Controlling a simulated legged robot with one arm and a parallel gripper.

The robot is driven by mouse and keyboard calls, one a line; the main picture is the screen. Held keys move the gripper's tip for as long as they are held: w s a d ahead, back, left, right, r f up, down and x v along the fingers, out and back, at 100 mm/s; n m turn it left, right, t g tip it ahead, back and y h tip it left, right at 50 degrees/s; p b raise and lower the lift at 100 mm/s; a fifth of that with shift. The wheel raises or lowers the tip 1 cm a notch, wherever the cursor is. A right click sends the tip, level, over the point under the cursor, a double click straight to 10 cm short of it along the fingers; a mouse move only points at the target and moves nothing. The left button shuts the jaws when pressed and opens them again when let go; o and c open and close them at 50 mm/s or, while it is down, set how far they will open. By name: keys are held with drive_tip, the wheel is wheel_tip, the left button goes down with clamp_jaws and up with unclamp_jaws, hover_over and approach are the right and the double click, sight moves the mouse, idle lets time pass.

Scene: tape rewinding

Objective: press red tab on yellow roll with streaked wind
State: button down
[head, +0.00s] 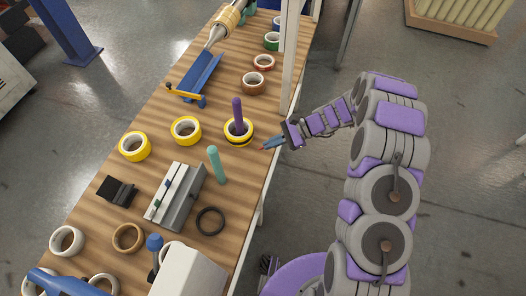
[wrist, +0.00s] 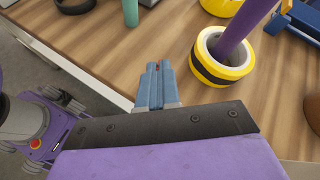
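Three yellow rolls lie on the wooden bench in the head view: one at left (head: 135,146), one in the middle (head: 186,130) and one at right (head: 238,130), which stands around a purple post (head: 238,110). In the wrist view the roll around the post (wrist: 222,55) has a dark band on its side and a white inner ring. I cannot tell which roll has the streaked wind. My gripper (head: 268,146) is just right of and below that roll, apart from it. In the wrist view its blue fingers (wrist: 157,70) are together, with a small red spot at the tips, its nature unclear.
A teal post (head: 215,165), a grey rail fixture (head: 175,196) and a black ring (head: 210,221) are left of my gripper. A blue stand (head: 198,78), brown roll (head: 253,83) and white upright (head: 290,60) are farther along. The bench's right edge is beneath my gripper.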

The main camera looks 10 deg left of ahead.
sight(247, 138)
drive_tip(key=a+f, duration=0.1)
drive_tip(key=a+f+m+t+y, duration=0.1)
drive_tip(key=f+m+t+y, duration=0.1)
drive_tip(key=shift+s+a+f+b, duration=0.35)
drive_tip(key=shift+a+b, duration=0.05)
drive_tip(key=shift+w+a, duration=0.1)
drive_tip(key=shift+w, duration=0.05)
drive_tip(key=shift+w+a, duration=1.35)
drive_tip(key=shift+w, duration=0.15)
drive_tip(key=shift+w+a+p, duration=0.3)
drive_tip(key=shift+w+a, duration=0.25)
drive_tip(key=shift+w, duration=0.05)
drive_tip(key=c, duration=1.8)
unclamp_jaws()
drive_tip(key=o, duration=0.4)
drive_tip(key=shift+o, duration=0.6)
drive_tip(key=shift+d, duration=0.15)
drive_tip(key=shift+r, duration=0.1)
